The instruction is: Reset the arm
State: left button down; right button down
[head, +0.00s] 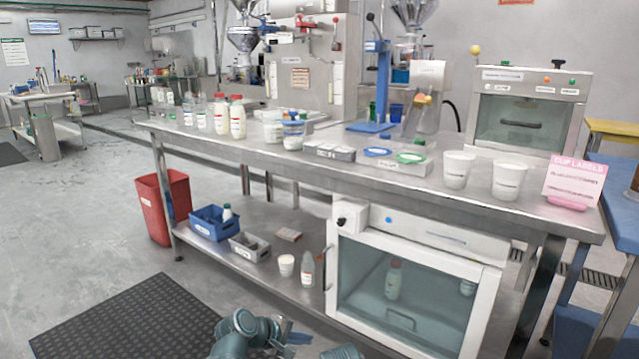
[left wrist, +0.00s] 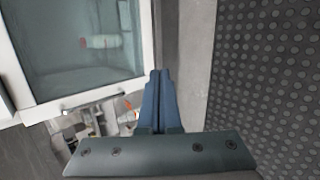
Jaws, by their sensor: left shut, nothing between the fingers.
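My left gripper (left wrist: 158,100) is shut and empty in the left wrist view. Its two blue fingers lie together above the floor, between the white-framed cabinet and the black mat. In the head view my left arm is folded low at the bottom edge, and the left gripper (head: 292,336) shows only in part there, in front of the lower shelf. It touches nothing that I can see. A small piece of my own body also shows at the bottom edge. My right gripper is not in view.
A steel table (head: 330,165) holds bottles, cups and a pink label sign (head: 573,183). Under it stand a white glass-fronted cabinet (head: 400,290), also in the left wrist view (left wrist: 75,45), and a blue bin (head: 213,222). A black mat (head: 120,325) lies on open floor at left.

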pick_arm(q)
jog(key=s+a+f+m+g+y+p, duration=0.1)
jog(key=s+a+f+m+g+y, duration=0.25)
jog(key=s+a+m, duration=0.3)
jog(key=s+a+f+m+g+y+p, duration=0.1)
jog(key=s+a+f+m+g+y, duration=0.1)
jog(key=s+a+m+y, duration=0.4)
jog(key=s+d+r+m+p, duration=0.2)
jog(key=s+d+r+p, duration=0.5)
jog(key=d+r+p, duration=0.45)
notch_tip(320, 180, up, 37)
jog(key=p, duration=3.7)
jog(key=shift+a+g+h, duration=0.35)
jog(key=shift+g, duration=0.1)
